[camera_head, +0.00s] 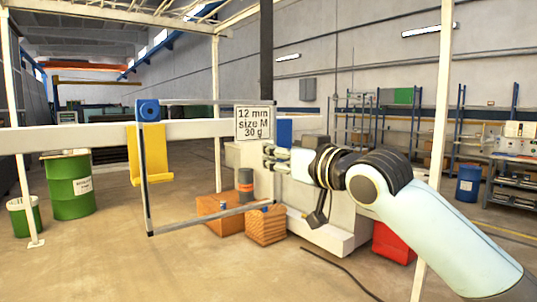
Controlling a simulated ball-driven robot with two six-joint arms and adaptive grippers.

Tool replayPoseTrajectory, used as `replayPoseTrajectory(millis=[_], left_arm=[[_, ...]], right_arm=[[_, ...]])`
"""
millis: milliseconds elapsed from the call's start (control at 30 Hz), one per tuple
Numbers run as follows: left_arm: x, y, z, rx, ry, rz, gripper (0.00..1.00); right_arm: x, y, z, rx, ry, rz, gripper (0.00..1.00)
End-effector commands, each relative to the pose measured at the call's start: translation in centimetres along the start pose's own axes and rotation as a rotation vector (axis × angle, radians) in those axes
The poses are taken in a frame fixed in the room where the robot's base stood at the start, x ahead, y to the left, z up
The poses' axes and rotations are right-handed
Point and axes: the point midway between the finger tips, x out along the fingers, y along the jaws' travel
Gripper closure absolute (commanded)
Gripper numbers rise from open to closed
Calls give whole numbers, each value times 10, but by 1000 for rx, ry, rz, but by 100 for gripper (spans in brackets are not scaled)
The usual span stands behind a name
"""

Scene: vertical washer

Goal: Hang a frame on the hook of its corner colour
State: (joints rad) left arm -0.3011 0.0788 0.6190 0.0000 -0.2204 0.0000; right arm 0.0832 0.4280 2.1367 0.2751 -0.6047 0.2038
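A yellow hook (151,160) hangs on the white beam (200,129), behind the frame's left side. A blue hook-like piece (285,131) shows on the beam, just above my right gripper, its lower part hidden. My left gripper is not in view.
A sign (254,122) reading "12 mm size M 30 g" is at the frame's upper right. Orange-brown boxes (266,229), a red bin (393,243) and green drums (70,186) stand on the floor. A white post (438,110) rises behind my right arm.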

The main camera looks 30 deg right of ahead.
Motion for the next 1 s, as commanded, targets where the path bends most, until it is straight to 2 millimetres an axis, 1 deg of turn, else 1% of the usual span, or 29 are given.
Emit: replayPoseTrajectory(millis=[1000], left_arm=[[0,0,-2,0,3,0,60]], right_arm=[[-78,1,1,-5,-2,1,100]])
